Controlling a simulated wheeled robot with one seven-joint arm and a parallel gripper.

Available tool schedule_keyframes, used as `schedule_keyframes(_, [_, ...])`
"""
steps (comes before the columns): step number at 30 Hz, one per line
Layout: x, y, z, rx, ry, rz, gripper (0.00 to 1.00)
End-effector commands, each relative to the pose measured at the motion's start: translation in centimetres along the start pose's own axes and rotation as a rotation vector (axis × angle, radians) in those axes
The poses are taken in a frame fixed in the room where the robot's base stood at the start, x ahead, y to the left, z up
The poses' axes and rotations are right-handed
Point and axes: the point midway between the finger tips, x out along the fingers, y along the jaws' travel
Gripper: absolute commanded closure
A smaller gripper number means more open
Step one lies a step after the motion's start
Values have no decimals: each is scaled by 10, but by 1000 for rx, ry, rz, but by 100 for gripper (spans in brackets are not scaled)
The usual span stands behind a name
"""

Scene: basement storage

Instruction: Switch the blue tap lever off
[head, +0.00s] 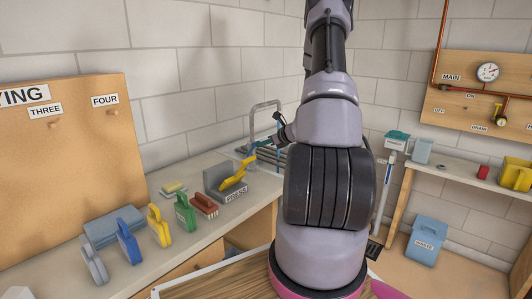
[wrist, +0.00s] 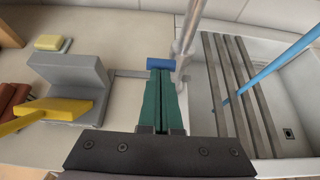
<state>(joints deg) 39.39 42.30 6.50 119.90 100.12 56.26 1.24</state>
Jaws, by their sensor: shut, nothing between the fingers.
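The grey metal tap (head: 264,107) stands at the sink at the back of the counter, and its pipe (wrist: 186,45) rises just right of my fingertips in the wrist view. A blue cylindrical lever end (wrist: 160,62) lies across the front of my fingertips, close to the tap pipe. In the head view my arm hides part of the sink, and my gripper (head: 264,142) looks small.
A grey press (head: 219,180) with a yellow handle (head: 234,177) stands left of the tap. The sink's grey slats (wrist: 235,90) and a light-blue rod (wrist: 275,70) lie right of my fingers.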

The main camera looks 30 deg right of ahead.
Motion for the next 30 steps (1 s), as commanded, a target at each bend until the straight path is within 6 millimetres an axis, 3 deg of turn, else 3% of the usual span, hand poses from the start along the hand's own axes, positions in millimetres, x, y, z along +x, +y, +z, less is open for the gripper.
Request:
schedule_keyframes(3, [6,1,18,-13,106,2,100])
schedule_keyframes(12, [20,0,42,-2,106,2,100])
schedule_keyframes(30, [33,0,58,2,105,2,100])
